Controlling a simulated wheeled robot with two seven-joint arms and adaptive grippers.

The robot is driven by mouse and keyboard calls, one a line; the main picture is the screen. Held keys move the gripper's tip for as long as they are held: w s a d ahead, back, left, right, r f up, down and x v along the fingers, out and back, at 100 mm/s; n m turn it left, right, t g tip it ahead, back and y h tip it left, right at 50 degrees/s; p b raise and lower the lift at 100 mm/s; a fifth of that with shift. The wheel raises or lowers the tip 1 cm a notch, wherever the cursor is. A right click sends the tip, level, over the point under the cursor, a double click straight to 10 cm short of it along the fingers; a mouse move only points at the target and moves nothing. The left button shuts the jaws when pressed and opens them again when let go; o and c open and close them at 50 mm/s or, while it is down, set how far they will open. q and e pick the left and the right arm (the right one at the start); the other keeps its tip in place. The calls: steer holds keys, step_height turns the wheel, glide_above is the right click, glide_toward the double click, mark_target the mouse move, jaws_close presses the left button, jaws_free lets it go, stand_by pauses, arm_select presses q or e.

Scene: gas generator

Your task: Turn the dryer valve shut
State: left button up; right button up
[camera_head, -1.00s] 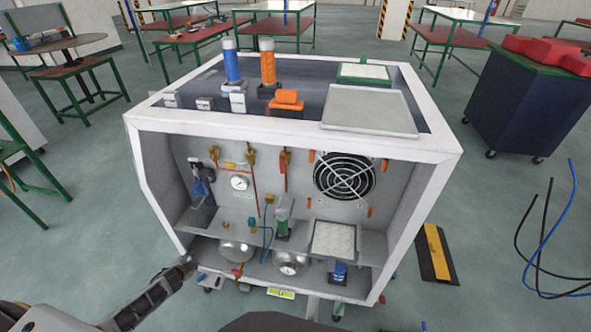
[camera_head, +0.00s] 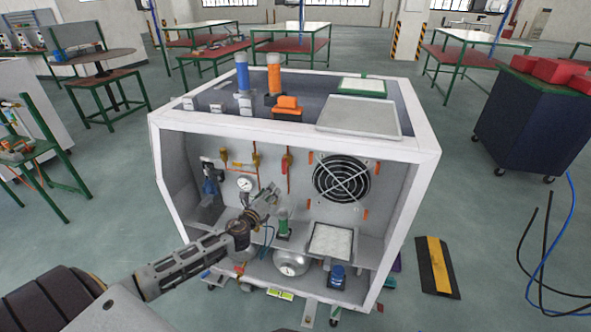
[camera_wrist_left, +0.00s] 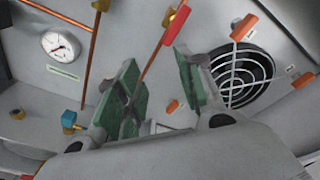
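A valve with a red handle (camera_head: 286,163) sits on a copper pipe on the back panel of the white cabinet (camera_head: 300,138), left of the fan. I cannot read a label naming it the dryer valve. In the left wrist view, its red handle (camera_wrist_left: 176,25) hangs down along the pipe, beyond and above the fingertips. My left gripper (camera_head: 270,200) is in front of the panel, below the red handle. The left wrist view shows its green-padded fingers (camera_wrist_left: 158,72) spread apart, with nothing held between them. My right gripper is out of view.
A pressure gauge (camera_head: 245,184) and a brass valve (camera_head: 256,160) are left of the red handle. The black fan (camera_head: 342,180) is to its right. A green-based fitting (camera_head: 283,222) stands on the shelf close to my left gripper. The cabinet front is open.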

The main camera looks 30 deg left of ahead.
arm_select(q)
steer(key=r+m, duration=0.1)
steer(key=m, duration=0.1)
steer(key=d+r+m, duration=0.1)
steer(key=r+m, duration=0.1)
steer(key=m, duration=0.1)
steer(key=r+m+t+y, duration=0.1)
steer(key=m, duration=0.2)
steer(key=shift+s+d+r, duration=0.1)
steer(key=shift+d+r, duration=0.15)
steer(key=shift+d, duration=0.05)
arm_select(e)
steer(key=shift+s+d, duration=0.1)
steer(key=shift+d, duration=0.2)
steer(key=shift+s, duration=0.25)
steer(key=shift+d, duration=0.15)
